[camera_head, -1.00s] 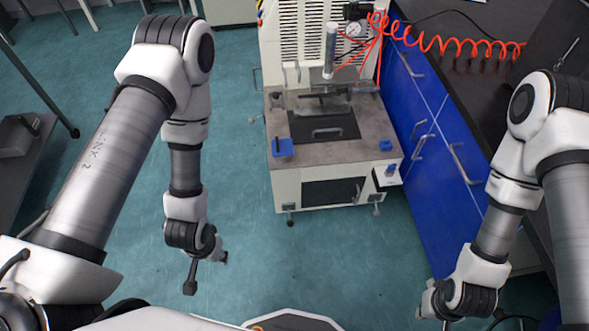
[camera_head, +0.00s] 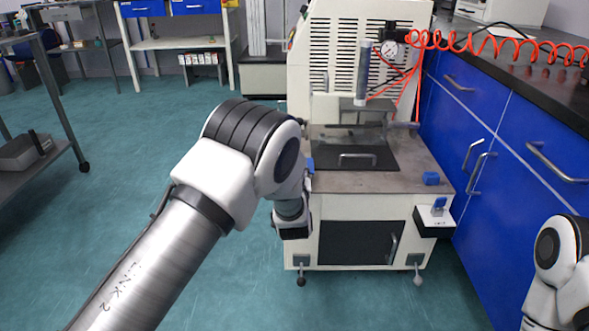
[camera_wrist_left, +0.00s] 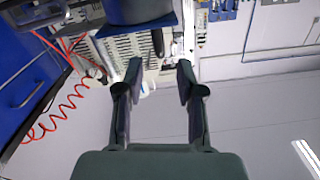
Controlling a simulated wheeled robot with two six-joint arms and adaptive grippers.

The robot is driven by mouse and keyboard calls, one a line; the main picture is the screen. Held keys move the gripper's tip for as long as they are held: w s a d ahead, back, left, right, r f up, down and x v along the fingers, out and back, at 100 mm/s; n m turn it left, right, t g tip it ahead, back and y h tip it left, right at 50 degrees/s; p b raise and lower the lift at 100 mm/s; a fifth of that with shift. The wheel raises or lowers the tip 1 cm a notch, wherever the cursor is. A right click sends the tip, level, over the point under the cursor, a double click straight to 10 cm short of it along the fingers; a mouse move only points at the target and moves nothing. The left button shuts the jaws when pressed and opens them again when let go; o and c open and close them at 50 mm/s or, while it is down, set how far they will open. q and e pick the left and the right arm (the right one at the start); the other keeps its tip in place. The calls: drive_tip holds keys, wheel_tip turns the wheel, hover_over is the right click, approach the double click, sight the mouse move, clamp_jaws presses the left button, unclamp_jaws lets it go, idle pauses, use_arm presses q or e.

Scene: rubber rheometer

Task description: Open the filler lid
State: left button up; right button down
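The rheometer machine (camera_head: 358,60) stands ahead in the head view. On its worktop lies a black plate with a metal handle (camera_head: 357,158); I cannot tell whether this is the filler lid. A clear upright cylinder (camera_head: 362,72) stands above it. My left arm reaches to the machine's front left corner, and its gripper is hidden there in the head view. In the left wrist view my left gripper (camera_wrist_left: 158,78) is open with nothing between its fingers. A dark and blue part (camera_wrist_left: 138,22) shows just beyond the fingertips. My right gripper is out of view.
A blue cabinet (camera_head: 490,135) with metal handles stands right of the machine. An orange coiled hose (camera_head: 500,45) runs above it. Open floor (camera_head: 130,190) lies to the left.

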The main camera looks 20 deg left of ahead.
use_arm(q)
drive_tip(key=x, duration=0.1)
drive_tip(key=b+x, duration=0.1)
drive_tip(key=x, duration=0.1)
drive_tip(key=b+x, duration=0.1)
drive_tip(key=x, duration=0.1)
drive_tip(key=shift+f, duration=0.3)
drive_tip(key=shift+w+a+r, duration=0.2)
drive_tip(key=shift+w, duration=0.25)
clamp_jaws()
